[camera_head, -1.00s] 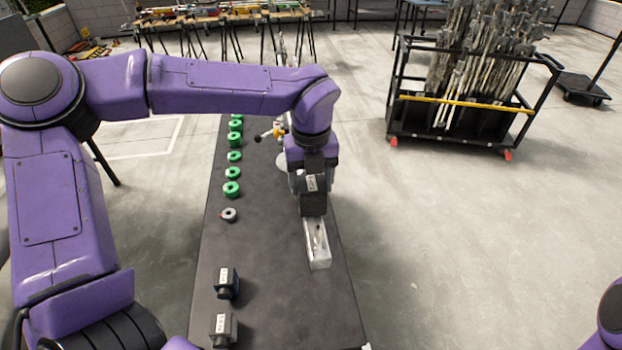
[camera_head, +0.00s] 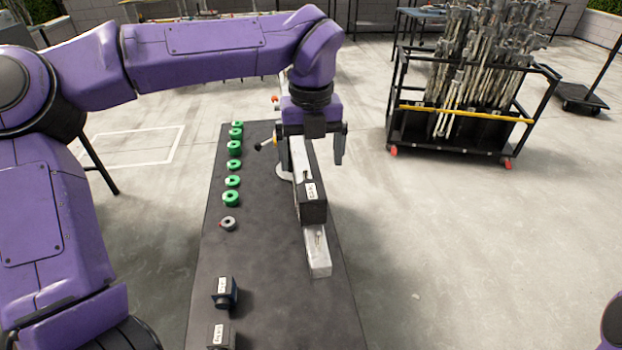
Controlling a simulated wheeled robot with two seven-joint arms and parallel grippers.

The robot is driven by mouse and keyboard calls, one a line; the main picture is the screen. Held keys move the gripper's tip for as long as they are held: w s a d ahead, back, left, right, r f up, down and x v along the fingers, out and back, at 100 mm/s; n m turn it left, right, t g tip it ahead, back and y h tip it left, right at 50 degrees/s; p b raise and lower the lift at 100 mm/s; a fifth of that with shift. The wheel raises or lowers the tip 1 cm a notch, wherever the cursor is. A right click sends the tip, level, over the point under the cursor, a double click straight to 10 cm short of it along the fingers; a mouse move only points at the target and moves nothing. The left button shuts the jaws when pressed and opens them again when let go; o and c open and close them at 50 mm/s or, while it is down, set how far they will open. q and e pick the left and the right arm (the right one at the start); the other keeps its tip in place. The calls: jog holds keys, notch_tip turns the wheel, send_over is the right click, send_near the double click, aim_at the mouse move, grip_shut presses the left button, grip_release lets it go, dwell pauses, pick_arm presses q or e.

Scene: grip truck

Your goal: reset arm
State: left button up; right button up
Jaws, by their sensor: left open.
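My left arm reaches in from the left. Its gripper (camera_head: 312,155) is open and empty above the far part of the dark table (camera_head: 265,285), its two fingers spread apart. A dark box with a white label (camera_head: 313,205) is just below and in front of the gripper, apart from the fingers as far as I can see. The box sits on a long pale metal block (camera_head: 319,262) at the table's right side. My right gripper is out of view; only a bit of purple arm shows at the lower right edge.
Several green rings (camera_head: 232,181) line the table's left side, with a grey ring (camera_head: 228,223) nearer. Two dark labelled boxes stand at the near left, one of them here (camera_head: 224,292). A black cart (camera_head: 462,125) of metal stands is on the floor at right. The floor between is clear.

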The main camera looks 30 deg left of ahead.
pick_arm(q)
notch_tip(320, 180, up, 2)
jog(key=shift+r, duration=0.1)
dwell(0.5)
